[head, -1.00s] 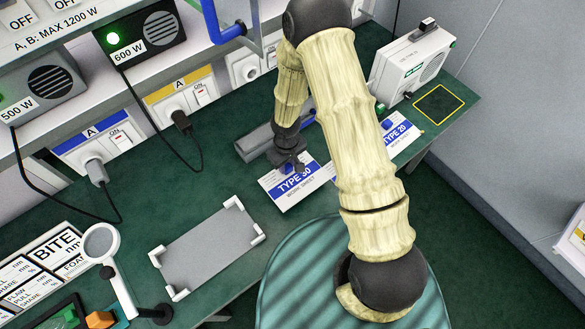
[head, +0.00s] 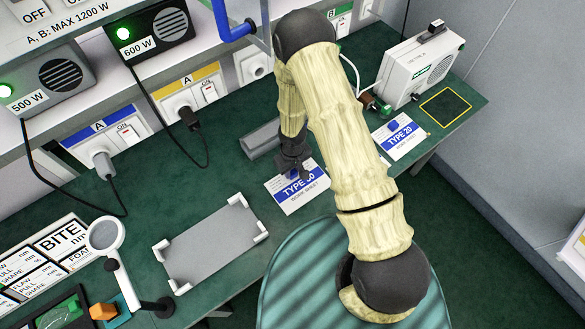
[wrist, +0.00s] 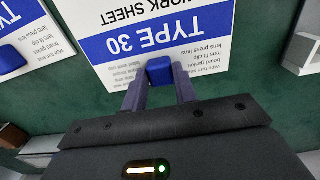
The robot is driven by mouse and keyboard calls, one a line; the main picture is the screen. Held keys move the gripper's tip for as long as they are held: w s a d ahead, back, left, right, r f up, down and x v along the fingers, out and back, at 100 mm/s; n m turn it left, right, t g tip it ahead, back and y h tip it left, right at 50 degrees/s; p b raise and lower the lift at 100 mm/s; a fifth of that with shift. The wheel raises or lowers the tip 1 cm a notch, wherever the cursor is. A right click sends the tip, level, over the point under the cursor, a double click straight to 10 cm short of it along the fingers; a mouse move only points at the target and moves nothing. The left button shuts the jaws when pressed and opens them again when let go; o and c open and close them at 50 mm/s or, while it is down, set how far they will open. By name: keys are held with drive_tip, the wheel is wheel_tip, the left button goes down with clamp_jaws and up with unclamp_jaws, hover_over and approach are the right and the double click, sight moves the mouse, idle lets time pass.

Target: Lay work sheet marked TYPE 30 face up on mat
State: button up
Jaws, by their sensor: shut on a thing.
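The work sheet marked TYPE 30 (head: 300,196) is a white card with a blue band, its printed face up, on the green bench right of the mat. It has a small blue grip block (wrist: 160,70) near one edge. My gripper (head: 293,172) points down over the sheet; in the wrist view its fingers (wrist: 160,82) are shut on the blue block. I cannot tell whether the sheet is raised at all. The mat (head: 212,245) is a bare grey rectangle with white corner brackets, to the left of the sheet.
A second sheet marked TYPE 20 (head: 401,140) with its own blue block lies to the right, near a white device (head: 420,68). A magnifier (head: 104,237) stands left of the mat. Sockets and power units line the back. Bare green bench lies between sheet and mat.

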sight(293, 172)
drive_tip(key=o, duration=1.1)
wheel_tip(293, 172, up, 12)
idle(0.5)
